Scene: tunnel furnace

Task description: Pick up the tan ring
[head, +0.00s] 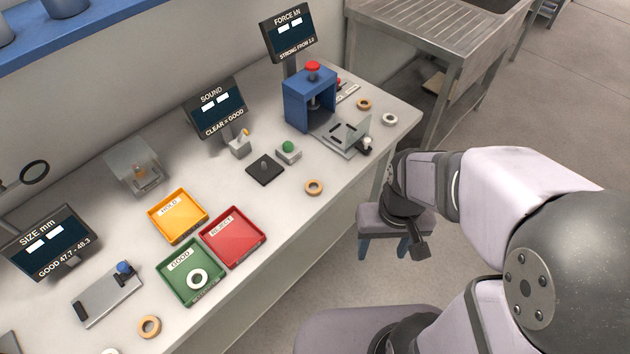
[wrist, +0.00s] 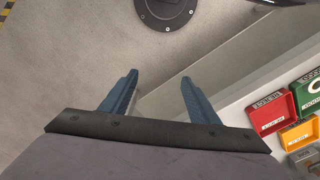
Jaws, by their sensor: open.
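Three tan rings lie flat on the bench in the head view: one (head: 314,187) near the front edge at the middle, one (head: 364,104) right of the blue press, and one (head: 149,327) at the lower left. I cannot tell which one is meant. My gripper (head: 384,255) hangs over the floor, beyond the bench's front edge, right of and apart from the middle ring. In the wrist view its two blue fingers (wrist: 159,78) are spread and empty. No tan ring shows clearly in the wrist view.
A green tray (head: 181,289) holding a white ring (head: 197,279), a red tray (head: 243,251) and a yellow tray (head: 158,225) stand left of the middle ring. The blue press (head: 291,108), a metal bracket (head: 345,146) and a black pad (head: 265,174) stand behind it.

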